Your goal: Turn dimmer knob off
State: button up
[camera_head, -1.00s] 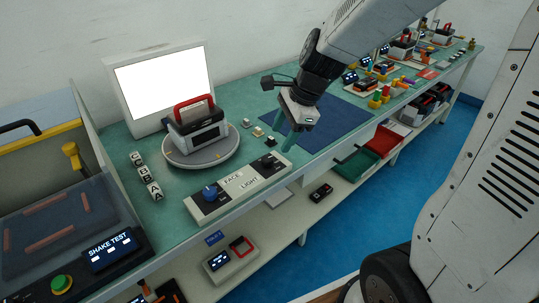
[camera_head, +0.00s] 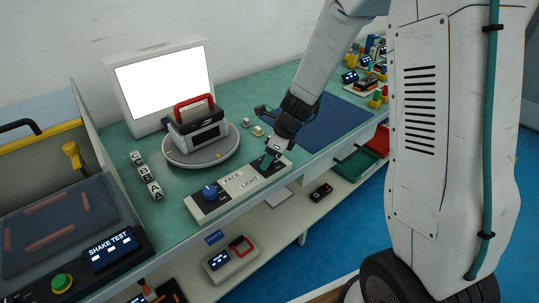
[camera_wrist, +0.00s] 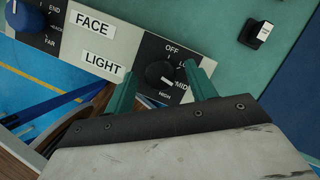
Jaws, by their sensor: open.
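The black dimmer knob (camera_wrist: 160,74) sits on a dark plate marked OFF, LOW, MID and HIGH, beside the LIGHT label (camera_wrist: 103,64). Its white pointer mark faces the lower right, between MID and HIGH. My gripper (camera_wrist: 162,84) is open, with its two green fingers on either side of the knob in the wrist view; contact cannot be told. In the head view my gripper (camera_head: 268,160) is over the right end of the control panel (camera_head: 238,184) and hides most of that knob.
A blue knob (camera_head: 210,192) with the FACE label is at the panel's left end. A red-handled device (camera_head: 200,126) stands on a round turntable (camera_head: 176,155) behind, before a lit white screen (camera_head: 163,84). A black-and-white switch block (camera_wrist: 256,30) lies right of the knob.

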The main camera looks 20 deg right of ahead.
jog(key=shift+c, duration=0.4)
jog(key=c, duration=0.9)
jog(key=shift+f+n, duration=0.1)
jog(key=shift+n, duration=0.3)
jog(key=n, duration=0.2)
jog(key=n+g, duration=0.1)
jog(key=shift+w+d+n+g+y, duration=0.1)
jog(key=shift+w+n+g+y, duration=0.05)
jog(key=shift+n+g+y, duration=0.2)
jog(key=n+g, duration=0.1)
jog(key=n, duration=0.1)
jog(key=n+g, duration=0.1)
jog(key=n, duration=0.2)
jog(key=shift+w+n, duration=0.15)
jog(key=shift+n, duration=0.1)
jog(key=n+g, duration=0.1)
jog(key=n, duration=0.1)
jog(key=n+g+h, duration=0.1)
jog(key=n, duration=0.2)
jog(key=shift+w, duration=0.1)
jog(key=shift+w+a+n+g+h, duration=0.1)
jog(key=shift+n+g+h, duration=0.2)
jog(key=shift+n, duration=0.9)
jog(key=shift+a+n+g+h, duration=0.15)
jog(key=shift+n+h, duration=0.2)
jog(key=shift+n, duration=0.85)
